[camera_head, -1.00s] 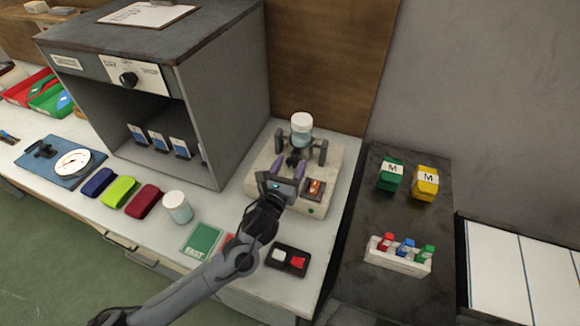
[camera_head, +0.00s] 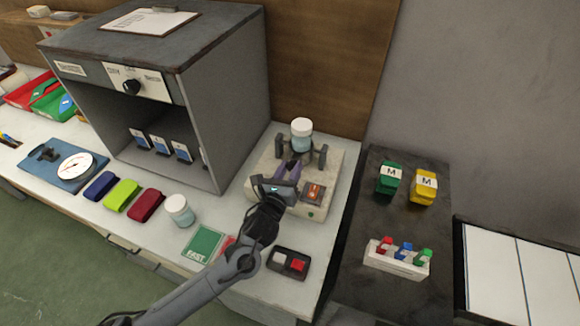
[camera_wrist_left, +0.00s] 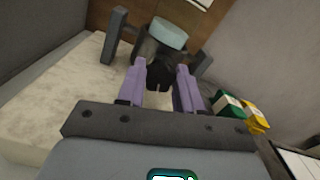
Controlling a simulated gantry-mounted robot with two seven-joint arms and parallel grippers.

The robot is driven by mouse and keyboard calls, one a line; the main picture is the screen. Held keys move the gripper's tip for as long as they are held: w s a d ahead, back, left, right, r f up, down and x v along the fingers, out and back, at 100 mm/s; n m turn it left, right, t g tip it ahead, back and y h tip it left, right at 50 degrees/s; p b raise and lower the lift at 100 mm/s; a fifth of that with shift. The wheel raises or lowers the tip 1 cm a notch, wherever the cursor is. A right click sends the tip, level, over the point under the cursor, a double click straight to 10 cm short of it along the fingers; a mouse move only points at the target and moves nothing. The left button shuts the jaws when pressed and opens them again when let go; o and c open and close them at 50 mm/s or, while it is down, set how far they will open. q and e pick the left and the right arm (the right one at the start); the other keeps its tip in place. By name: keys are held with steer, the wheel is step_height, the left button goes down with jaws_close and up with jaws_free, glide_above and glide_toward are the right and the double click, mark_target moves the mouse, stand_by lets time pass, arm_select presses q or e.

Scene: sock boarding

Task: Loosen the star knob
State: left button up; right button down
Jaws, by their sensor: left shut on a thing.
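The star knob (camera_wrist_left: 159,76) is a dark lobed knob at the front of a clamp on a cream machine. In the left wrist view it sits between the purple fingertips of my left gripper (camera_wrist_left: 160,82). In the head view my left gripper (camera_head: 288,170) is at the front of the clamp and mostly covers the knob. The gripper is shut on the knob. A jar with a white lid and pale blue body (camera_head: 301,139) stands upright between the clamp's two grey jaws (camera_head: 322,155). My right gripper is not in view.
The cream machine (camera_head: 262,170) has an orange-lit switch (camera_head: 313,192) at front right. A second jar (camera_head: 179,210), a green card (camera_head: 203,244) and a dark box with white and red buttons (camera_head: 288,262) lie nearby. A grey cabinet (camera_head: 225,110) stands left.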

arm_select(q)
steer(key=shift+r+n+p, duration=0.1)
steer(key=shift+n+p, duration=0.5)
steer(key=shift+n, duration=1.1)
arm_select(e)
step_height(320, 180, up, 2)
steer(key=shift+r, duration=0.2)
arm_select(q)
steer(key=o, duration=1)
steer(key=shift+a, duration=0.1)
steer(key=p+v, duration=0.2)
steer(key=v, duration=0.8)
steer(key=shift+s, duration=0.4)
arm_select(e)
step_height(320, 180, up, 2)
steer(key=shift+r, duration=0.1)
arm_select(q)
steer(key=shift+a, duration=0.1)
